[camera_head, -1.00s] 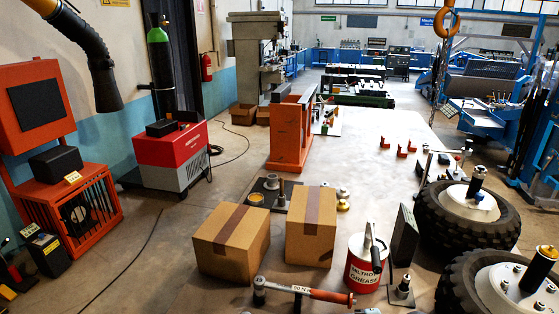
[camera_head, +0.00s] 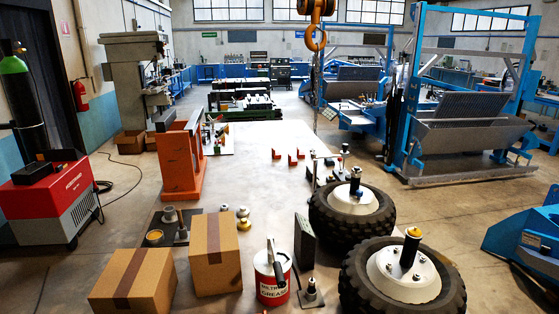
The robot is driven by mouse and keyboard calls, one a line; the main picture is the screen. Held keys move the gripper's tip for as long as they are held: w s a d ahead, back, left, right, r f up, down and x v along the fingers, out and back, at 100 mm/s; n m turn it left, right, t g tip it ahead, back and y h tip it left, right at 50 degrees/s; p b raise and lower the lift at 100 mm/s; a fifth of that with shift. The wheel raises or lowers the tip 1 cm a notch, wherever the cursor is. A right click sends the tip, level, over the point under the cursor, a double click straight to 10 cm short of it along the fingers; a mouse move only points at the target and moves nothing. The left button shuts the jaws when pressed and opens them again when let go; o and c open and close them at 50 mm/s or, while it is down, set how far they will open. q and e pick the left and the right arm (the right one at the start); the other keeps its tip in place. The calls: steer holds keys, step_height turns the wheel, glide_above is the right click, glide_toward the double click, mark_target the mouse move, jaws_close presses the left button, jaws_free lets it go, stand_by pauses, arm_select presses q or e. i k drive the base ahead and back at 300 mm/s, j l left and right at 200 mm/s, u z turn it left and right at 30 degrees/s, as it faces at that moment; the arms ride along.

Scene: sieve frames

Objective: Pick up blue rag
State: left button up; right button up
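I see no blue rag that I can make out in the head view. Neither of my grippers shows in the view. A small blue patch shows on the nearer part of the upper wheel (camera_head: 352,199), too small to tell what it is. The long work table (camera_head: 262,185) holds cartons, a grease can and two wheels, which may hide things behind them.
Two cardboard boxes (camera_head: 215,254) and a red-and-white grease can (camera_head: 271,278) stand at the near end. A second black-tyred wheel (camera_head: 403,277) lies at right. An orange frame (camera_head: 180,165) stands left. A hook (camera_head: 316,35) hangs above. The table's middle is mostly clear.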

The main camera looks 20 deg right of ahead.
mark_target(330, 162)
steer(key=z, duration=1.35)
steer(key=i+l+z, duration=0.3)
steer(key=l+z, duration=0.15)
steer(key=i+l+z, duration=0.75)
steer(key=z, duration=0.15)
steer(key=i+l+z, duration=0.15)
steer(key=i+z, duration=0.3)
steer(key=i+u, duration=0.2)
steer(key=i, duration=0.25)
steer(key=i+l+u, duration=0.25)
steer(key=i, duration=0.2)
steer(key=i+u, duration=0.2)
steer(key=i, duration=0.25)
steer(key=i+j+u, duration=0.1)
steer(key=i+u, duration=0.7)
steer(key=i+l+u, duration=0.15)
steer(key=i+u, duration=0.3)
steer(key=k, duration=0.1)
